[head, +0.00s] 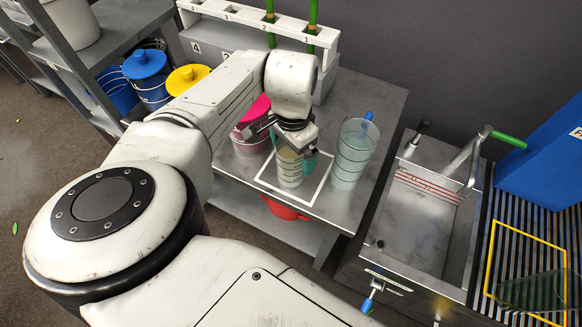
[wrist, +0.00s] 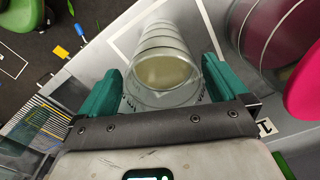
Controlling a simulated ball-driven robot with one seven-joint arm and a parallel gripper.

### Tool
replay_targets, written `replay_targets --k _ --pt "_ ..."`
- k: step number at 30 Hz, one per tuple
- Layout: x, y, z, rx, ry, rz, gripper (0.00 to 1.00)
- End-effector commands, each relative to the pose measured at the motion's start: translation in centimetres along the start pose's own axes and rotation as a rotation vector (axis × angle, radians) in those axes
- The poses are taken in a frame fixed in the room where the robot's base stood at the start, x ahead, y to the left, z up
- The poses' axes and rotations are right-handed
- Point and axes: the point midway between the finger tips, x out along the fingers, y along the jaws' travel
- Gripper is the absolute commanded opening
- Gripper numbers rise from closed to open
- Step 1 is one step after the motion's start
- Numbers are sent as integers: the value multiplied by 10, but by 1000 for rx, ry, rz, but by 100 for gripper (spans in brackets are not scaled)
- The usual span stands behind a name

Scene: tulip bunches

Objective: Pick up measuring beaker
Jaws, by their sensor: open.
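The measuring beaker (head: 290,172) is a small clear cup with dark ring marks and pale yellowish contents. It stands upright inside a white square outline on the grey metal bench. In the wrist view the beaker (wrist: 163,45) lies between the two green fingers of my gripper (wrist: 161,82). In the head view my gripper (head: 288,148) is at the beaker's top, pointing down, and hides part of the rim. The fingers are open, one on each side of the beaker. I cannot tell whether either finger touches it.
A larger clear ringed container (head: 352,158) with a blue-handled item stands close right of the beaker. A pink-lidded container (head: 252,120) is close left. A white numbered rack (head: 245,18) with green stems is behind. A metal sink (head: 425,215) lies further right.

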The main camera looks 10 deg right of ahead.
Motion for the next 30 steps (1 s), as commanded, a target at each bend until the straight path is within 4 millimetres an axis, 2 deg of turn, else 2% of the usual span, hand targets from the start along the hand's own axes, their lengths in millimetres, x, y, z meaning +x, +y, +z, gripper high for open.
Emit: replay_targets --k 1,9,21,30 --pt "13 -1 1 1 -3 -1 100" --pt "36 -4 2 0 -3 0 100" --pt "39 -3 2 -2 -1 1 100" --pt "39 -3 2 -2 -1 1 72"
